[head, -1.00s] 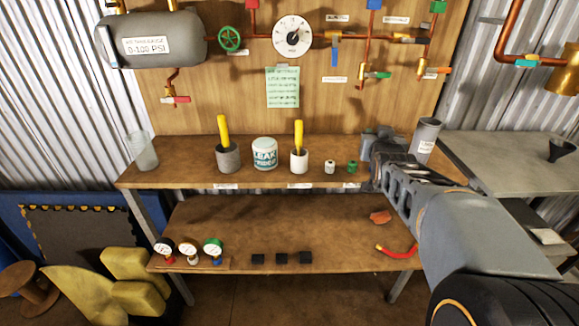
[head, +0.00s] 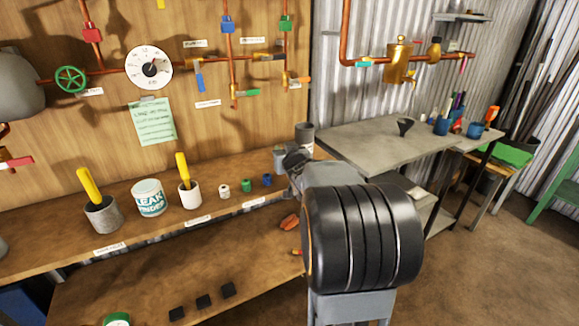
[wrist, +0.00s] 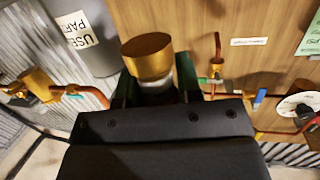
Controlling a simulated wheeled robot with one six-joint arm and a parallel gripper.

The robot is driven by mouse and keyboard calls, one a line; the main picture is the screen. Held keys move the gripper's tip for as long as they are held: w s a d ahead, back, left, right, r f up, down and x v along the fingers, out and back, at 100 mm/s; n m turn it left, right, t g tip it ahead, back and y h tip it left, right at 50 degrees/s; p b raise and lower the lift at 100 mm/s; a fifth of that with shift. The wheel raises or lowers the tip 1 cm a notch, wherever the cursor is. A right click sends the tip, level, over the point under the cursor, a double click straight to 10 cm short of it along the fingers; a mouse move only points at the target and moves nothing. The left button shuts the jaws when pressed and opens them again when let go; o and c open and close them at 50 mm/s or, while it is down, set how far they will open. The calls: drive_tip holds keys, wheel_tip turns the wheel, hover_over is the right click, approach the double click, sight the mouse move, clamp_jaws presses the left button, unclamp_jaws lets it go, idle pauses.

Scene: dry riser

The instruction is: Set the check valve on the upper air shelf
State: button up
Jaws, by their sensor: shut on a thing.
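My gripper (wrist: 157,85) is shut on a short brass cylinder with a pale lower part, which looks like the check valve (wrist: 147,57). In the head view my gripper (head: 296,160) is mostly hidden by my arm, near the right end of the wooden bench's upper shelf (head: 130,228); the held part is not clear there. A small grey wall shelf (head: 463,17) is at the upper right. I cannot tell which one is the upper air shelf.
A grey canister (head: 305,140) labelled as for used parts stands close to my gripper. Tool pots, a leak-finder tub (head: 148,198) and small fittings line the upper shelf. A grey table (head: 365,143) with a black funnel (head: 404,126) is to the right.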

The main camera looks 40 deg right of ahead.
drive_tip(key=shift+w+d+f+b, duration=0.15)
drive_tip(key=shift+w+d+f, duration=0.15)
drive_tip(key=shift+d+f, duration=0.5)
drive_tip(key=shift+w+d+f+b, duration=0.15)
drive_tip(key=shift+w+d+f, duration=0.15)
drive_tip(key=shift+d+f, duration=0.5)
drive_tip(key=shift+w+a+f+b, duration=0.1)
drive_tip(key=shift+f+b, duration=0.3)
drive_tip(key=shift+f, duration=1.45)
drive_tip(key=shift+f, duration=0.2)
drive_tip(key=o, duration=1)
drive_tip(key=shift+c, duration=0.2)
drive_tip(key=shift+r, duration=0.1)
